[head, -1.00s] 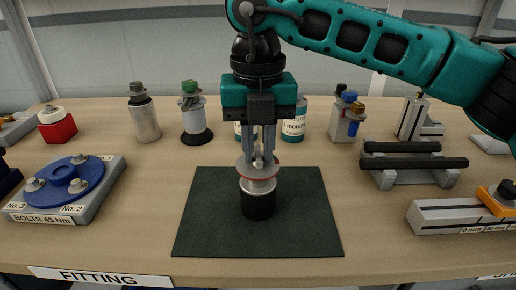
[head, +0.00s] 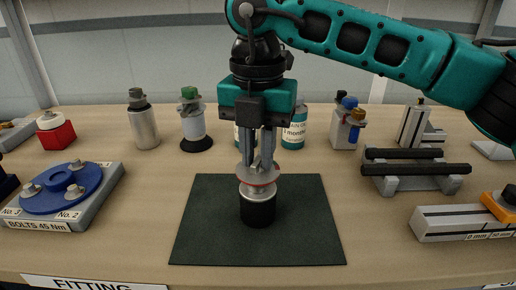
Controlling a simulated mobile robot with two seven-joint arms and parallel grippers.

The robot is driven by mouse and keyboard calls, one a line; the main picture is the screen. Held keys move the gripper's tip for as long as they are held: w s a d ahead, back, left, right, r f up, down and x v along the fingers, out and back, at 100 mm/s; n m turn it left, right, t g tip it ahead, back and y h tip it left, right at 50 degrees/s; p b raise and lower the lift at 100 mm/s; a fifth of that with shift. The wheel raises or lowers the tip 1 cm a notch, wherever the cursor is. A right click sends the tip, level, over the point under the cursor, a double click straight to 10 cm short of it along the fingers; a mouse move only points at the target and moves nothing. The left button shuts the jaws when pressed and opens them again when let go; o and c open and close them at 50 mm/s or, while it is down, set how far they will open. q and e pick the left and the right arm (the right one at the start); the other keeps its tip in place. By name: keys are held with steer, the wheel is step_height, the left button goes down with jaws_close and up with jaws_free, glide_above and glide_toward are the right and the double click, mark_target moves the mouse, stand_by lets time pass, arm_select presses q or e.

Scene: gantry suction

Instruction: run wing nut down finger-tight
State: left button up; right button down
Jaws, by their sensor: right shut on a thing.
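My right gripper (head: 257,163) points straight down over the dark green mat (head: 310,235). Its fingers are shut on a small grey wing nut (head: 258,165) on top of a round silver piece with a red ring (head: 258,180). That piece sits on a black cylindrical base (head: 258,209), which stands upright on the mat. The fingers partly hide the wing nut, and any thread under it cannot be made out. My left gripper does not show.
A blue flange on a grey block (head: 100,205) stands at the left. Silver (head: 144,126) and white (head: 192,122) canisters stand behind. A rack with black bars (head: 415,185) and a grey rail with an orange slider (head: 450,222) are at the right. The mat around the base is clear.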

mark_target(258, 155)
steer(key=c, duration=1)
jaws_free()
step_height(258, 155, up, 13)
steer(key=p, duration=0.2)
